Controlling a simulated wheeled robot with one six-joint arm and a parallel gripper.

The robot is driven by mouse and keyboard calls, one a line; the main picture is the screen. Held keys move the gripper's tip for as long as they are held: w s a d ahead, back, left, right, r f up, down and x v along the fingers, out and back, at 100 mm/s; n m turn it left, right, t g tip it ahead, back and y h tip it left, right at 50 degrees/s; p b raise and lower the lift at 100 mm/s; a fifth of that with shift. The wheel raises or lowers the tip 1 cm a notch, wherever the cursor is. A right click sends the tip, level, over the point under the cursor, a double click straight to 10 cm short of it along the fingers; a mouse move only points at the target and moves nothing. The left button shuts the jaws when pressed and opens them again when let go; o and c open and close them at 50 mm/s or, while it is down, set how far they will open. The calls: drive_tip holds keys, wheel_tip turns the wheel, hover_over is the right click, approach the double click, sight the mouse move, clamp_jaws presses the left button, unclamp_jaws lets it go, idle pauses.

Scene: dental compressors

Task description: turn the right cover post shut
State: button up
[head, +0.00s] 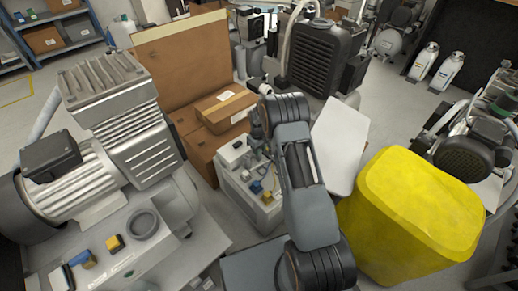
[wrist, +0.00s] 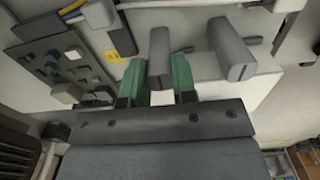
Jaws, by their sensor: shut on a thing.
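In the wrist view, two grey bar-shaped cover posts stand out from a pale housing (wrist: 210,92). My gripper (wrist: 157,82) has its green-padded fingers on either side of the middle post (wrist: 159,48) and is shut on it. The other post (wrist: 232,50) stands free to the right, apart from the fingers. I cannot tell for sure which one is the task's right post. In the head view, my gripper (head: 258,136) is at a pale unit (head: 238,190) with small blue and yellow parts. The arm hides much of the unit, and the posts cannot be made out there.
A large grey compressor (head: 120,150) stands left. Cardboard boxes (head: 190,60) are behind the pale unit. A white panel (head: 340,140) and a yellow bin (head: 415,215) are close on the right. In the wrist view, a dark panel with small blocks (wrist: 62,65) is at left.

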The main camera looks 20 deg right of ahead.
idle(0.4)
drive_tip(key=o, duration=0.6)
drive_tip(key=shift+o, duration=0.2)
wheel_tip(320, 180, up, 14)
drive_tip(key=p, duration=0.4)
drive_tip(key=shift+p, duration=0.3)
